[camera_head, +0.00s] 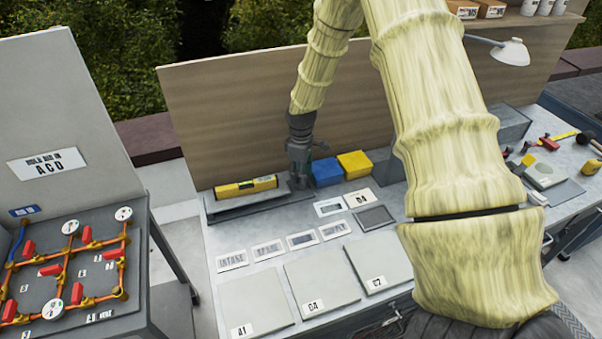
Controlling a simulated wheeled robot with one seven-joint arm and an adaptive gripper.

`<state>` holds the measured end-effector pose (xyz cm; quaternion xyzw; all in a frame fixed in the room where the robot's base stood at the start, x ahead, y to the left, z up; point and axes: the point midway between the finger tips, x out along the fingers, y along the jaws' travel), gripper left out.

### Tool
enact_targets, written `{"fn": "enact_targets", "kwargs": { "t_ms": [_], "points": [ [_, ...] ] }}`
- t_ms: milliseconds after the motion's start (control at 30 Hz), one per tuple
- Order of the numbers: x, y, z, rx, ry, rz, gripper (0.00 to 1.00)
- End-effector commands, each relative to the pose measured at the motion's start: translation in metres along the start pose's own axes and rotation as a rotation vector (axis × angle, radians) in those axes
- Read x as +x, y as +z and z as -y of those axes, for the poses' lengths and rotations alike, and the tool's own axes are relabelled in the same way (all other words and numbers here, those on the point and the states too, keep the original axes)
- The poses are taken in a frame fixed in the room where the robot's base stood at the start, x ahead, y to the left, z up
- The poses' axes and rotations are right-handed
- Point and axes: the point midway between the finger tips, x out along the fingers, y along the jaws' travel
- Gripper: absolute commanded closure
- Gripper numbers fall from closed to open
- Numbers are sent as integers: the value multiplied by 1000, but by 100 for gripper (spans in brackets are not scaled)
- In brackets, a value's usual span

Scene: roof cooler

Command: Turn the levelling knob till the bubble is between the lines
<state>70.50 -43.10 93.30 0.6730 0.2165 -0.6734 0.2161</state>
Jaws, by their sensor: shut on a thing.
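A yellow spirit level (246,187) lies on a grey platform (232,205) at the back left of the bench. Its bubble and lines are too small to read from here. My gripper (300,180) points down at the right end of the platform, just right of the level. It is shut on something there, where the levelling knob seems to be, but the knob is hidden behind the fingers. My sleeved arm comes in from the right and covers the middle of the bench.
A blue block (326,172) and a yellow block (355,165) stand close right of my gripper. Label plates and flat panels (320,280) lie in front. A wooden backboard (230,110) rises behind. A pipe board with gauges (70,270) stands left, and a lamp (512,51) is at back right.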

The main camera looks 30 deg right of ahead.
Motion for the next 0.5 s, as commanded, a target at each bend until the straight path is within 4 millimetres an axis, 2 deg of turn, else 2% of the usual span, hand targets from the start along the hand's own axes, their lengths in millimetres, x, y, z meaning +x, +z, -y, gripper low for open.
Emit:
{"fn": "enact_targets", "kwargs": {
  "t_ms": [233,267,300,367,500],
  "points": [
    [-1,1,-1,1,2,0,87],
    [-1,0,-1,1,2,0,60],
    [-1,0,-1,1,2,0,53],
    [0,0,-1,1,1,0,42],
    [0,0,-1,1,1,0,42]
  ]
}}
